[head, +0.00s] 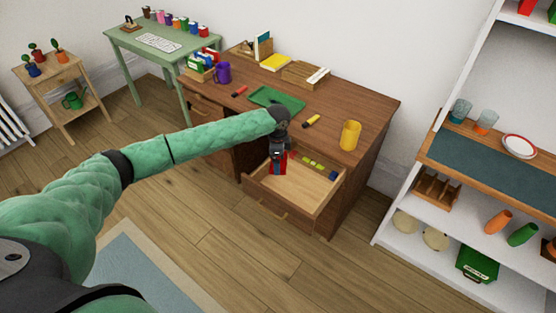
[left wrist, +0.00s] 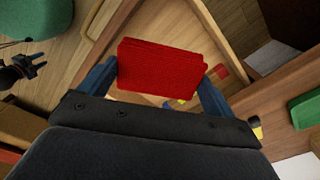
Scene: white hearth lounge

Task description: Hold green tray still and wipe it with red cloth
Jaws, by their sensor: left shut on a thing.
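The green tray (head: 272,97) lies flat on the brown desk, partly hidden by my left arm's wrist. My left gripper (head: 278,161) points down over the open desk drawer. It is shut on the red cloth (left wrist: 160,68), a folded rectangular pad between its blue fingers in the left wrist view. A bit of the cloth shows under the gripper in the head view (head: 272,169). The green tray's edge shows at the right of the left wrist view (left wrist: 305,110). My right gripper (left wrist: 38,64) is small at the left of that view, its fingertips apart and empty.
The open drawer (head: 268,192) holds several small yellow-green and blue items. On the desk (head: 367,105) stand a yellow cup (head: 350,135), a purple mug (head: 223,72), a yellow marker (head: 311,121), a red marker (head: 240,91) and a wooden organizer (head: 304,74).

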